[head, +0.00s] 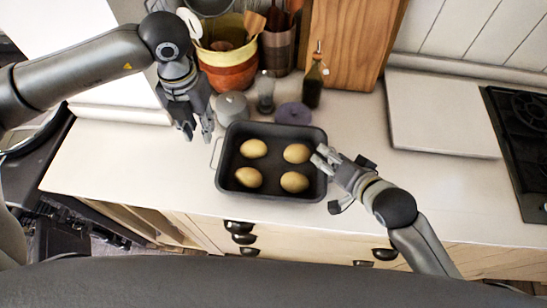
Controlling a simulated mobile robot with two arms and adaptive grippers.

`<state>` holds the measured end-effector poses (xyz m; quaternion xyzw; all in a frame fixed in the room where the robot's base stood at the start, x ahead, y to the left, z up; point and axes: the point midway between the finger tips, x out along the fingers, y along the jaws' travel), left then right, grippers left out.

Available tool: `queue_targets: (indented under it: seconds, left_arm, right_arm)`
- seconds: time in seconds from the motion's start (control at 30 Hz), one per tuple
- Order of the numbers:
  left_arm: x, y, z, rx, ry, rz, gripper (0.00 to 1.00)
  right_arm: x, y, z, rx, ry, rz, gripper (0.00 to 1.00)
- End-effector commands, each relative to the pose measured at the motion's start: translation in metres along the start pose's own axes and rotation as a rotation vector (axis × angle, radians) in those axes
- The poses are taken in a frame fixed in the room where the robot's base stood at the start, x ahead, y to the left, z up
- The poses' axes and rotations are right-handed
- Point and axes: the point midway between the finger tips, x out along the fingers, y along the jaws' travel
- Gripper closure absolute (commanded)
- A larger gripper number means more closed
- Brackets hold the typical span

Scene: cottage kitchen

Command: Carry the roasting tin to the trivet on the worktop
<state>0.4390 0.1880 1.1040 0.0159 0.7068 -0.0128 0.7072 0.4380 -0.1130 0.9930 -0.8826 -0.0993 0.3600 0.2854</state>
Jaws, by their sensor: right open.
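The dark roasting tin (270,192) stands on the worktop in the middle of the head view, with several round yellow-brown potatoes (254,149) in it. A wire handle (215,153) sticks out on its left side. My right gripper (323,158) is at the tin's right rim, open, and hides the right handle. My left gripper (197,131) is above the worktop, left of and behind the tin, apart from it, pointing down with its fingers apart and empty. No trivet can be made out for sure; a flat pale square slab (440,113) lies to the right.
Behind the tin stand a grey lidded pot (232,107), a small glass jar (265,92), a purple round item (294,114) and a dark oil bottle (313,82). A black hob (520,150) is at far right. Worktop between tin and slab is clear.

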Motion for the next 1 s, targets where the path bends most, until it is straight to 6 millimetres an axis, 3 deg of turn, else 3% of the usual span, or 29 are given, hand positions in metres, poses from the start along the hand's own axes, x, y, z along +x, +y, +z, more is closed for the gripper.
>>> queue_targets:
  seconds: [0.27, 0.7, 1.0]
  left_arm:
    - [-0.018, 0.0, 0.0, 0.0, 0.0, 0.001, 0.73]
    - [-0.017, 0.0, 0.0, 0.0, 0.0, 0.001, 0.73]
    - [-0.017, 0.0, 0.0, 0.0, 0.0, 0.001, 0.73]
  right_arm:
    - [-0.008, 0.0, 0.0, 0.001, 0.0, -0.001, 0.53]
    - [-0.069, 0.0, 0.001, 0.0, -0.001, 0.0, 0.53]
    - [-0.075, 0.0, 0.0, 0.0, 0.0, 0.0, 0.53]
